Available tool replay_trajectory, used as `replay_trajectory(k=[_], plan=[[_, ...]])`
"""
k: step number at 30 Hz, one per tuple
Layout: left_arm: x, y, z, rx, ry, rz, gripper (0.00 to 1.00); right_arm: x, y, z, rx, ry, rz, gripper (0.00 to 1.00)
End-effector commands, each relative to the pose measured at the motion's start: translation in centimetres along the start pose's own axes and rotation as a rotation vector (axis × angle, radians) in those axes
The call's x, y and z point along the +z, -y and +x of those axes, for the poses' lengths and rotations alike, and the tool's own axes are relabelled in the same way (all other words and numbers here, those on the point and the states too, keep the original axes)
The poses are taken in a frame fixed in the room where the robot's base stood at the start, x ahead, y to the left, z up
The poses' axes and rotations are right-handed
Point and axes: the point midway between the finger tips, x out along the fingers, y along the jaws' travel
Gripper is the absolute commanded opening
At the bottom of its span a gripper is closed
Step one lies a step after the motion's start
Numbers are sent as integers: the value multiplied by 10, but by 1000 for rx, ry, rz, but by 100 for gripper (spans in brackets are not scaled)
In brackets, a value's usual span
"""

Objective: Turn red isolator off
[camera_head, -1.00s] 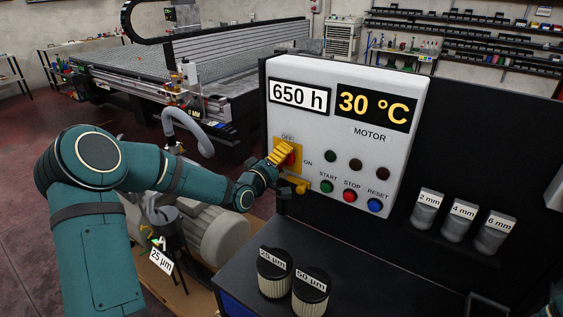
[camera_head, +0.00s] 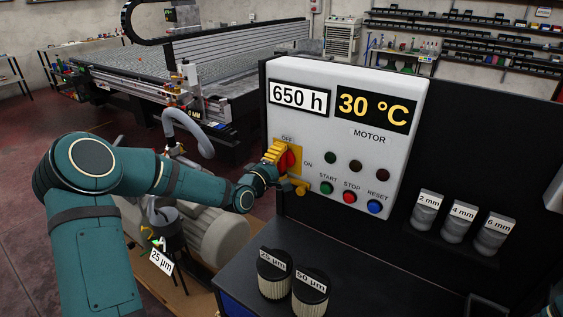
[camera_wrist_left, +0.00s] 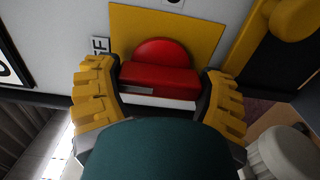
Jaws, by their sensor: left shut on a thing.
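The red isolator (camera_head: 287,160) is a red rotary handle on a yellow plate, at the left of the white control panel's front. OFF is printed above the plate and ON to its right. In the head view the handle looks roughly upright, partly covered by my left gripper (camera_head: 276,166). In the left wrist view the handle (camera_wrist_left: 160,77) lies between the yellow fingers of my left gripper (camera_wrist_left: 160,95), one at each end, with the OFF label sideways at the left. The left gripper is shut on the handle. My right gripper is not in view.
The white panel (camera_head: 400,115) also has indicator lamps and START (camera_head: 327,188), STOP (camera_head: 349,197) and RESET (camera_head: 374,205) buttons below. Two filters (camera_head: 274,272) stand on the dark bench. A grey motor (camera_head: 220,230) sits below my left arm.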

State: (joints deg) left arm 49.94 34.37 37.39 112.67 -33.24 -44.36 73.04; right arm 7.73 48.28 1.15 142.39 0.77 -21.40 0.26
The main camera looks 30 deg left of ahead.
Motion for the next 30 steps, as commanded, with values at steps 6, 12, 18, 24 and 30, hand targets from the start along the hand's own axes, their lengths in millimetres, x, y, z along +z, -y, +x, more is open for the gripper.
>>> replay_trajectory(k=[6,12,18,24,30], plan=[[0,2,0,-3,0,-4,94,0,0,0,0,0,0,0],[0,1,0,-1,0,-2,100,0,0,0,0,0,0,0],[-1,0,-6,-1,-1,0,100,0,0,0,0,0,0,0],[-1,0,-36,-3,-3,0,100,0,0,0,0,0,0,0],[-1,1,-78,-4,-3,2,100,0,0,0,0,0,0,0]])
